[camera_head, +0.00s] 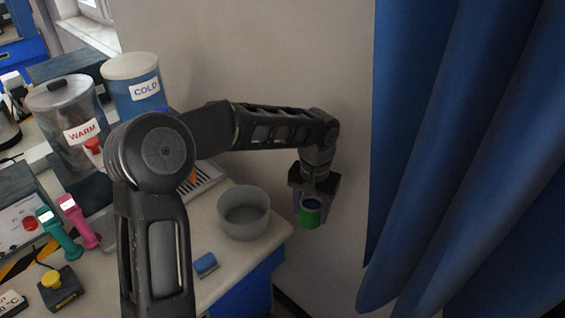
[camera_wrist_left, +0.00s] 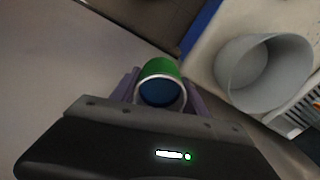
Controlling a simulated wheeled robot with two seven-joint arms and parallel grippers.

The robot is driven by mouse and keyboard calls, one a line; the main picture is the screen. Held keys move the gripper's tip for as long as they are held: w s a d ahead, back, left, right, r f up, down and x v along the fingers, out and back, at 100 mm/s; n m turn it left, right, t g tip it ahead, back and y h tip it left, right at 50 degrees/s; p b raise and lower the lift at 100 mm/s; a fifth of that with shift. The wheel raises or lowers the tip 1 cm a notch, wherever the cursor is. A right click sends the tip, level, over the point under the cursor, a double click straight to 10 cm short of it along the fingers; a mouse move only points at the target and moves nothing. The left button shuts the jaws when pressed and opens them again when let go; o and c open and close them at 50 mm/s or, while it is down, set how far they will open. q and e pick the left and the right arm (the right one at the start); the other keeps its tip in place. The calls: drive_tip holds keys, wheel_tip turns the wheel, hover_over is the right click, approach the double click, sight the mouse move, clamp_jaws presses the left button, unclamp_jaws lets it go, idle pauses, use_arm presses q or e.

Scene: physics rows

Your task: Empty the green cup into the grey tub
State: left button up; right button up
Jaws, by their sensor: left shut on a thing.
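The green cup (camera_head: 310,214) is held in my left gripper (camera_head: 312,204), whose fingers are shut on its sides. The cup is beyond the counter's right corner, to the right of the tub and apart from it. In the left wrist view the green cup (camera_wrist_left: 160,84) shows its pale rim and a blue inside; I cannot tell how full it is. The grey tub (camera_head: 244,213) stands upright on the counter near its right corner. In the left wrist view the tub (camera_wrist_left: 262,73) is at upper right and its visible inside looks empty. My right gripper is not in view.
A blue block (camera_head: 206,265) lies on the counter (camera_head: 232,256) in front of the tub. A vented tray (camera_head: 205,178) is behind it. WARM (camera_head: 68,115) and COLD (camera_head: 133,88) containers stand at the back left. A blue curtain (camera_head: 470,150) hangs at right.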

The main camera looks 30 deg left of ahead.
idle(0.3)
use_arm(q)
drive_tip(key=shift+a+r, duration=0.15)
drive_tip(key=shift+r, duration=0.05)
drive_tip(key=s+a+r+m+p, duration=0.1)
drive_tip(key=a+r+m+p, duration=0.7)
drive_tip(key=a+r+p, duration=0.3)
drive_tip(key=a, duration=0.3)
drive_tip(key=shift+a, duration=0.2)
drive_tip(key=shift+s, duration=0.1)
